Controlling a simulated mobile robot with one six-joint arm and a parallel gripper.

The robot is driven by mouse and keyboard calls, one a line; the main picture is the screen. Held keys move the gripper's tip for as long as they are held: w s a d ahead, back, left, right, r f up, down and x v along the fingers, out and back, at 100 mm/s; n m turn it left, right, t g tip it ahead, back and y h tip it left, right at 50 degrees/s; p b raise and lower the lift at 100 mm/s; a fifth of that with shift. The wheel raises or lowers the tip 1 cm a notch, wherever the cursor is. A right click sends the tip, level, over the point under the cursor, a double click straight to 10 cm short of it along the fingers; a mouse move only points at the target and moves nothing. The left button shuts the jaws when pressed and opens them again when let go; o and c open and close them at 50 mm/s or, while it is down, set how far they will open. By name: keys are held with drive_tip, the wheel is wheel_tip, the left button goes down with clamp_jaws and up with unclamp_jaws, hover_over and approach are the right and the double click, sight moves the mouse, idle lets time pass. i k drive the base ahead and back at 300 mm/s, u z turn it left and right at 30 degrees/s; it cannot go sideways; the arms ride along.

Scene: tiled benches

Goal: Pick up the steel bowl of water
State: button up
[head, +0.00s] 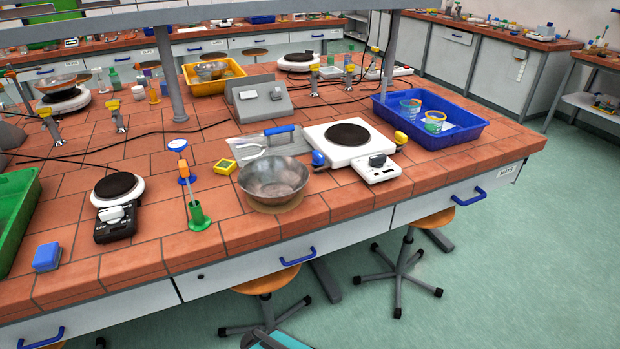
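A steel bowl (273,177) stands upright near the front edge of the tiled bench, at the middle of the head view. It rests on a round tan mat (277,206). I cannot clearly tell the water level inside it. My gripper is not in view.
A blue tray (470,128) is further right. Stools (266,281) stand below the front edge.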

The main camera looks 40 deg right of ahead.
sight(275, 180)
drive_tip(key=z, duration=0.7)
drive_tip(key=k, duration=0.95)
drive_tip(key=u, duration=0.05)
drive_tip(key=i, duration=0.85)
drive_tip(key=z, duration=0.05)
